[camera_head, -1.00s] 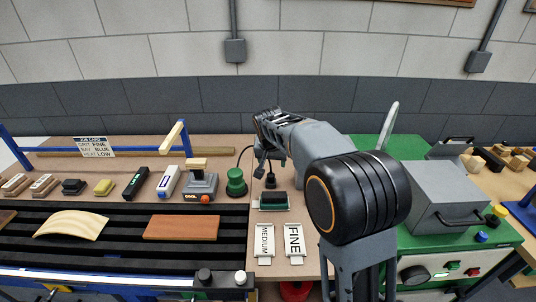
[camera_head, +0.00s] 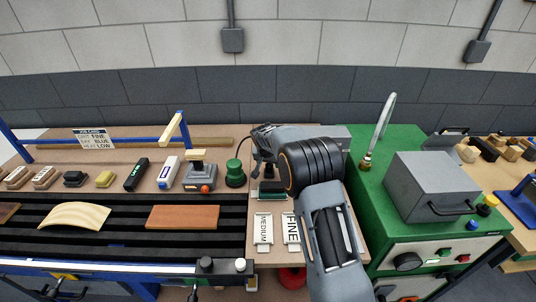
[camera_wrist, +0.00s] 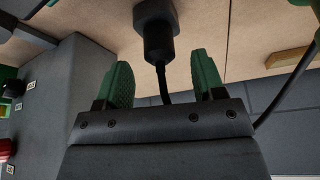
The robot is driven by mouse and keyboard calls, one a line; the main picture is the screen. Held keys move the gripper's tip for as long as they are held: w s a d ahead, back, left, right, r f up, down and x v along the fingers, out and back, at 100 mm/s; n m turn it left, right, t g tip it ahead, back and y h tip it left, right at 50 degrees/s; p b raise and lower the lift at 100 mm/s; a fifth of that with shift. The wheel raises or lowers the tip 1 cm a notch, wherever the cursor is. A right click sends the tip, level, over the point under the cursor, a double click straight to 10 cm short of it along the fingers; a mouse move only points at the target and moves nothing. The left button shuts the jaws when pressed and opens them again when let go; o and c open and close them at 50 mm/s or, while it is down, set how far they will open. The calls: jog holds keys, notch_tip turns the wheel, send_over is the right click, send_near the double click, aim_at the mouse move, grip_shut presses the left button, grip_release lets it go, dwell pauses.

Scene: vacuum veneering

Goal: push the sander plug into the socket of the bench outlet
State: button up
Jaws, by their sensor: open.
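The black plug (camera_wrist: 158,42) is in the wrist view, just ahead of my gripper (camera_wrist: 162,84). Its narrow end and cable point toward the space between the two green finger pads. The pads are spread apart, with a gap on either side of the cable, and hold nothing. In the head view my gripper (camera_head: 262,166) is low over the bench, right of a green round-based piece with a black cable (camera_head: 235,175). The grey sander-like tool (camera_head: 200,176) stands left of that. I cannot make out the outlet socket or whether the plug sits in it.
A dark block in a green holder (camera_head: 272,190) and the MEDIUM card (camera_head: 263,229) and FINE card (camera_head: 291,228) lie below my arm. The green machine with a grey box (camera_head: 430,187) and a bent pipe (camera_head: 384,122) stands to the right.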

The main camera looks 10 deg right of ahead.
jog(key=shift+x, duration=1.45)
jog(key=c, duration=1.1)
jog(key=shift+r, duration=0.2)
jog(key=shift+r+p, duration=0.85)
jog(key=shift+r, duration=0.9)
